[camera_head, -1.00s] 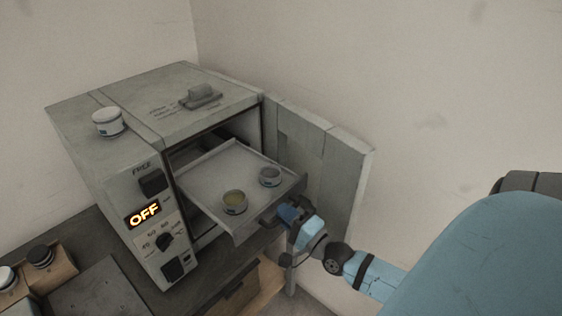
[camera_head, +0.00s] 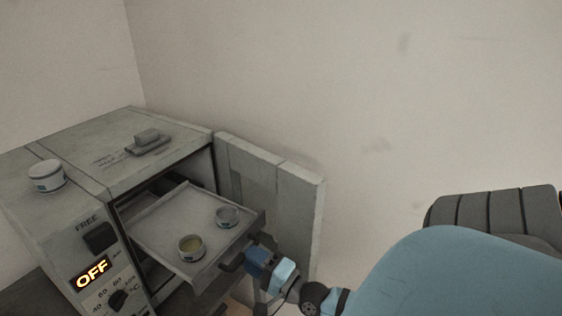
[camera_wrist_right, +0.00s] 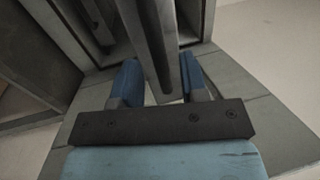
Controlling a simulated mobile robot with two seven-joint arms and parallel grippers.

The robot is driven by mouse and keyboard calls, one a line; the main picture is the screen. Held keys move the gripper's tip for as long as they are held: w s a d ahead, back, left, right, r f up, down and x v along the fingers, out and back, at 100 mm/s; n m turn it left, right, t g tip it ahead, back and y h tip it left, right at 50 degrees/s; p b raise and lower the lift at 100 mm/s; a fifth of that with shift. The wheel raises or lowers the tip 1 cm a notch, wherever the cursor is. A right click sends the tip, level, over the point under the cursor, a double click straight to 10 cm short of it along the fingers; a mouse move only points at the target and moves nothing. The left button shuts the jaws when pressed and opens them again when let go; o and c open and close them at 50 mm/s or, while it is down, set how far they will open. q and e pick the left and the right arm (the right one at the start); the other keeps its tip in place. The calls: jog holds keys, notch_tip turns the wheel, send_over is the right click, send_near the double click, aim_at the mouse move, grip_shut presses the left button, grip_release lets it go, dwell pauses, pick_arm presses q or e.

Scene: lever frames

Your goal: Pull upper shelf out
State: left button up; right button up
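The upper shelf (camera_head: 168,222) is a grey tray that sticks out of the oven's front in the head view. Its dark handle (camera_head: 231,264) is on the front edge. My right gripper (camera_head: 257,256) is at the right end of this handle. In the right wrist view, its blue fingers (camera_wrist_right: 161,75) stand apart on either side of a grey bar-like part (camera_wrist_right: 155,40). A narrow gap shows beside the left finger, so they look open around it; contact on the right side is unclear. My left gripper is not in view.
Two small round tins, one yellowish (camera_head: 191,248) and one grey (camera_head: 227,216), stand on the shelf. The oven (camera_head: 100,165) shows OFF. Its door (camera_head: 300,205) stands open close to the right of the shelf. A white jar (camera_head: 47,176) is on top.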

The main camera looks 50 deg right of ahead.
jog(key=s+f+b, duration=0.2)
jog(key=s, duration=0.9)
jog(key=shift+d, duration=0.45)
jog(key=shift+s, duration=0.1)
